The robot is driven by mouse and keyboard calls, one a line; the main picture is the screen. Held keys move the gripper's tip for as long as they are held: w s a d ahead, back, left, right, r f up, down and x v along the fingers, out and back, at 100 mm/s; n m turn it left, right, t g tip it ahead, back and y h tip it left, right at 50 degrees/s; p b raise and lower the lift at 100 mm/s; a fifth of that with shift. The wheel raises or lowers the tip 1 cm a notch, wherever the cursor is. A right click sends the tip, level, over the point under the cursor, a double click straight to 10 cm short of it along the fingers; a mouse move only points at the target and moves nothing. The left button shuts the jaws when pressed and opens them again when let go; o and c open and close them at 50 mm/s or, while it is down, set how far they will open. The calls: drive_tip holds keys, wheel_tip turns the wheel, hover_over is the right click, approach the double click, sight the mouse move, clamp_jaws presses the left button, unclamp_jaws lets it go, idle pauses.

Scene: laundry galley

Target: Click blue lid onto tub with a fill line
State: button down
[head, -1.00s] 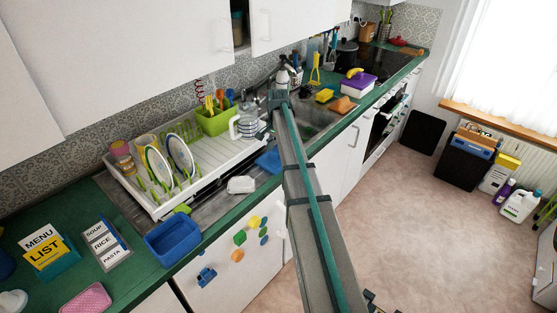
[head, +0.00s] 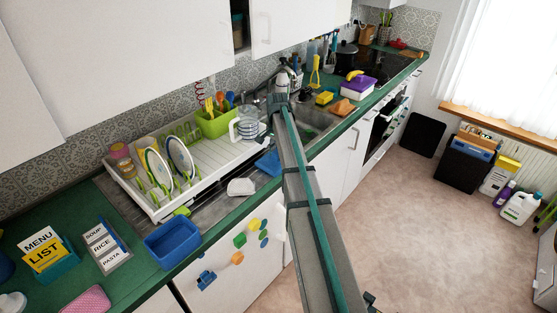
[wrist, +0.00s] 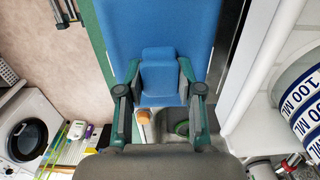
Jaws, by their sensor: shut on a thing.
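My gripper (wrist: 160,95) is shut on the raised tab of the blue lid (wrist: 165,25), which fills the top middle of the wrist view. In the head view my arm hides the gripper; a blue piece, apparently this lid (head: 266,163), shows left of the arm, above the counter by the sink. A small white tub (head: 240,187) stands on the metal drainer nearer the front edge, apart from the lid in the picture. I cannot make out a fill line on it.
A white dish rack (head: 205,165) with plates and a banded jug (head: 250,128) stands behind the white tub. An open blue container (head: 172,242) stands to its left. The sink (head: 318,118) lies right of my arm, with an orange sponge (head: 342,107) beyond.

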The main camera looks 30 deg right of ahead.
drive_tip(key=shift+r+p, duration=1.25)
drive_tip(key=shift+r, duration=1.2)
drive_tip(key=shift+s+a, duration=0.1)
drive_tip(key=s+a+r+p, duration=0.1)
drive_tip(key=s+a, duration=0.6)
drive_tip(key=a, duration=0.7)
drive_tip(key=s+a+p, duration=0.2)
drive_tip(key=s+a, duration=0.6)
drive_tip(key=a, duration=0.7)
drive_tip(key=s+a+r+p, duration=0.1)
drive_tip(key=s+a, duration=0.6)
drive_tip(key=a, duration=0.8)
drive_tip(key=shift+s+a+r, duration=0.15)
drive_tip(key=shift+s+r, duration=0.15)
drive_tip(key=shift+r, duration=0.05)
drive_tip(key=shift+f+p, duration=0.1)
drive_tip(key=shift+p, duration=0.4)
drive_tip(key=shift+f, duration=0.35)
drive_tip(key=shift+f+b, duration=0.4)
drive_tip(key=shift+f, duration=0.2)
